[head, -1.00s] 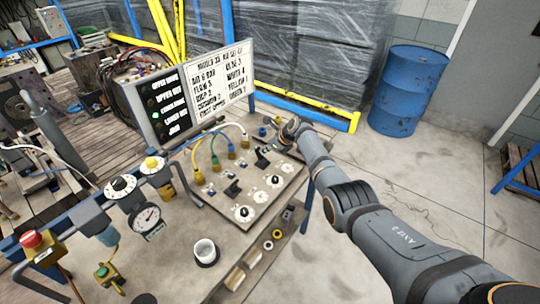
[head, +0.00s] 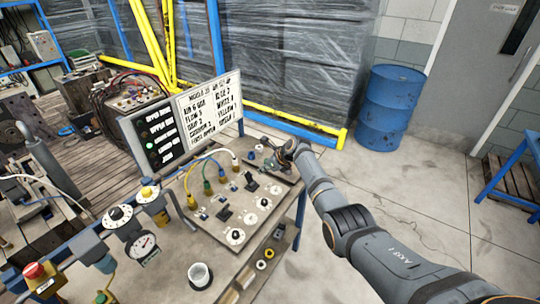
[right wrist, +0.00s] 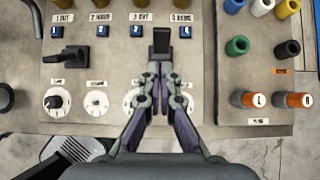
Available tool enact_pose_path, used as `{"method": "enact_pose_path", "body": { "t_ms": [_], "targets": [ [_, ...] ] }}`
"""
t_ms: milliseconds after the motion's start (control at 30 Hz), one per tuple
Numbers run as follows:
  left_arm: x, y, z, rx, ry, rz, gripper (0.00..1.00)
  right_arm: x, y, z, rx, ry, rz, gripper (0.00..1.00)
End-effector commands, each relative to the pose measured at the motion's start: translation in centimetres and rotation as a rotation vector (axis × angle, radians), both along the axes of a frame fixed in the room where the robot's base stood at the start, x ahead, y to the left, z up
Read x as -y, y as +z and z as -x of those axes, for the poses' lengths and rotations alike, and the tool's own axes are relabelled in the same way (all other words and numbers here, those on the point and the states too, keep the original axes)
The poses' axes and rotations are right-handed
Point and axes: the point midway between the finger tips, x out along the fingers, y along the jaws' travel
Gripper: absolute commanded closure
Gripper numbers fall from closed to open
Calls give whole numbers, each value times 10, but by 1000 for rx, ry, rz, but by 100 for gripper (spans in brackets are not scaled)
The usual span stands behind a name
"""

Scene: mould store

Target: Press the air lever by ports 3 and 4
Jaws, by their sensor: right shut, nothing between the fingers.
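The control panel (right wrist: 215,60) has a black air lever (right wrist: 162,42) between the blue ports marked 3 and 4, upright in the right wrist view. This lever also shows in the head view (head: 251,184). My right gripper (right wrist: 160,78) is shut and empty, its tips just below the lever in the right wrist view; I cannot tell whether they touch. In the head view the right gripper (head: 273,160) is at the panel's far end, partly hidden by its own wrist. A second black lever (right wrist: 70,55) sits by ports 1 and 2. My left gripper is not in view.
Dials (right wrist: 57,101) line the panel below the levers. Coloured caps (right wrist: 237,45) and orange-tipped fittings (right wrist: 250,99) lie right of it. A display board (head: 208,105) stands behind.

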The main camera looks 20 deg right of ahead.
Motion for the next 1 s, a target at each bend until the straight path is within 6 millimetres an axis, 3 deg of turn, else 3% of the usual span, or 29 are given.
{"method": "enact_pose_path", "body": {
  "t_ms": [33, 200, 400, 600, 1000],
  "targets": [
    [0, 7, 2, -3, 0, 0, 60, 3, 12, 4, 3, 0, 3, 100],
    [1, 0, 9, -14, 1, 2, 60, 11, 42, 14, 3, 0, 2, 100],
    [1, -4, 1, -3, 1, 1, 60, 17, 67, 22, 0, -1, 1, 100],
    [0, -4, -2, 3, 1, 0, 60, 18, 74, 24, -2, 0, 1, 100],
    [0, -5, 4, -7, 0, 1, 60, 18, 69, 28, 3, 18, 18, 100]
  ]
}}
